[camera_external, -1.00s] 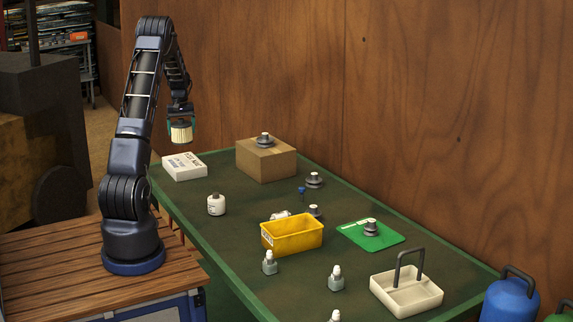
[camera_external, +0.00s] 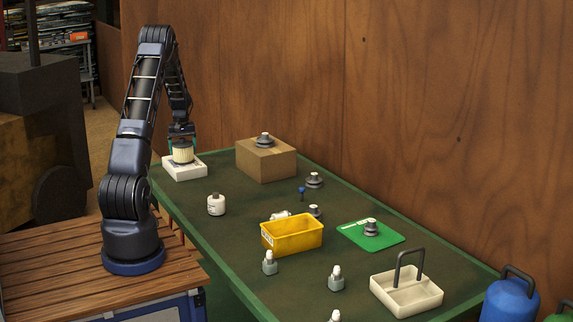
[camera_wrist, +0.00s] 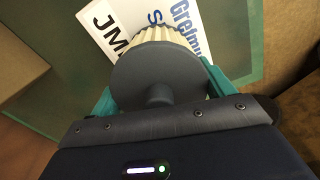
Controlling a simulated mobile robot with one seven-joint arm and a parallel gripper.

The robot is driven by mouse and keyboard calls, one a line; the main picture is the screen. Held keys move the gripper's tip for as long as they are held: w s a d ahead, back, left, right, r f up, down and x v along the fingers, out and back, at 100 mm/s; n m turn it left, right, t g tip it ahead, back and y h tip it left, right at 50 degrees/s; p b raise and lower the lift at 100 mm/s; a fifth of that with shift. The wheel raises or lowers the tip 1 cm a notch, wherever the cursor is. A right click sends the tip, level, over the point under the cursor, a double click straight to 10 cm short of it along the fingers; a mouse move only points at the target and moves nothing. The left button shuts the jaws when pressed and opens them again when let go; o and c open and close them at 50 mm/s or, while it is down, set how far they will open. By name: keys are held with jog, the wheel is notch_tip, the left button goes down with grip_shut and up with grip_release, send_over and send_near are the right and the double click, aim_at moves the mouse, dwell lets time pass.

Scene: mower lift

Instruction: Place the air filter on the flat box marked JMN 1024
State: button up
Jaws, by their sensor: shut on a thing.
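The air filter (camera_external: 183,153), a cream pleated cylinder with a dark cap, is upright between the teal fingers of my gripper (camera_external: 182,146), which is shut on it. In the wrist view its round dark cap with a knob (camera_wrist: 158,85) fills the middle between the fingers. The flat white box (camera_external: 184,169) lies at the far left end of the table. The filter is over this box and looks at or very close to its top; I cannot tell if they touch. The wrist view shows the box (camera_wrist: 106,22) behind the filter, with "JM" lettering partly hidden.
A cardboard box (camera_external: 266,160) with a dark knobbed part on top stands right of the flat box.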

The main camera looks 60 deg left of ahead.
jog(key=shift+f, duration=0.1)
jog(key=o, duration=1)
notch_tip(320, 180, up, 12)
jog(key=shift+r, duration=0.1)
